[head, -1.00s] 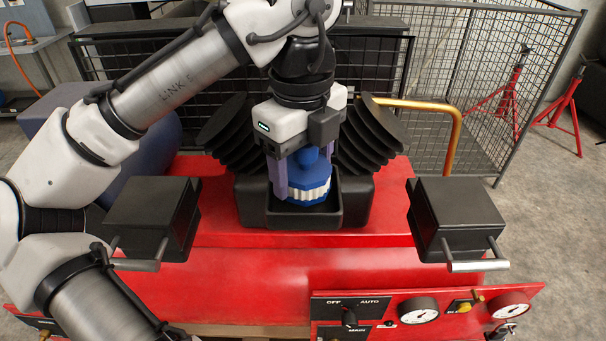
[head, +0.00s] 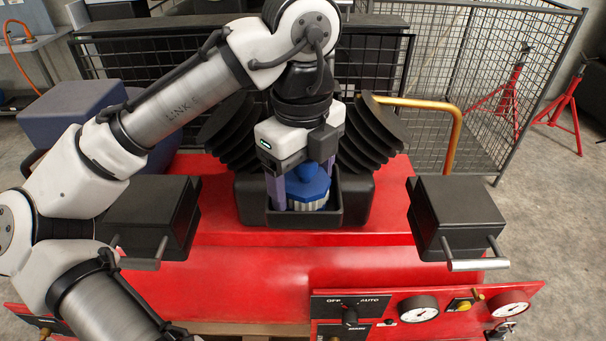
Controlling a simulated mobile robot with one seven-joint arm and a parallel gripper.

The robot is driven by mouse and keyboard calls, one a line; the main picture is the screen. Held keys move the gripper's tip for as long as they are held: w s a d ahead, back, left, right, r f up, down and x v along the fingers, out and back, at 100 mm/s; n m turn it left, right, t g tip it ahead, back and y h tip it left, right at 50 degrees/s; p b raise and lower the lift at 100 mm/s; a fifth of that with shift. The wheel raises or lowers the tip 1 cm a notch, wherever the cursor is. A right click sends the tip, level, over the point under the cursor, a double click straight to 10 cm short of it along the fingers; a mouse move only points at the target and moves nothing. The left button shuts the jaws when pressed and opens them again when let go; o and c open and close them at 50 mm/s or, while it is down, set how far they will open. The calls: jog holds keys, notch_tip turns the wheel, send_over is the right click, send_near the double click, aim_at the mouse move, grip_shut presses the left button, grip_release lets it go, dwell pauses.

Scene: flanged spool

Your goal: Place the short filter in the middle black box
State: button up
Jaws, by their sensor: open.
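The short filter (head: 308,187), with a blue top and a pale ribbed lower band, sits upright inside the middle black box (head: 341,215). My gripper (head: 303,190) points straight down over that box, with its purple fingers on either side of the filter. The fingers are open, and the filter stands between them. The fingertips reach down to about the box's opening. The filter's underside is hidden by the box's front wall. I cannot tell whether a finger touches the filter.
Black lidded boxes with front handles stand at left (head: 152,218) and right (head: 457,215) on the red machine (head: 300,262). Black ribbed bellows (head: 372,130) flank my gripper. A yellow pipe (head: 455,130) curves behind at right. Gauges (head: 418,308) line the front panel.

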notch_tip(320, 180, up, 12)
jog(key=shift+s+a+r, duration=0.1)
jog(key=shift+r, duration=0.1)
dwell(1.3)
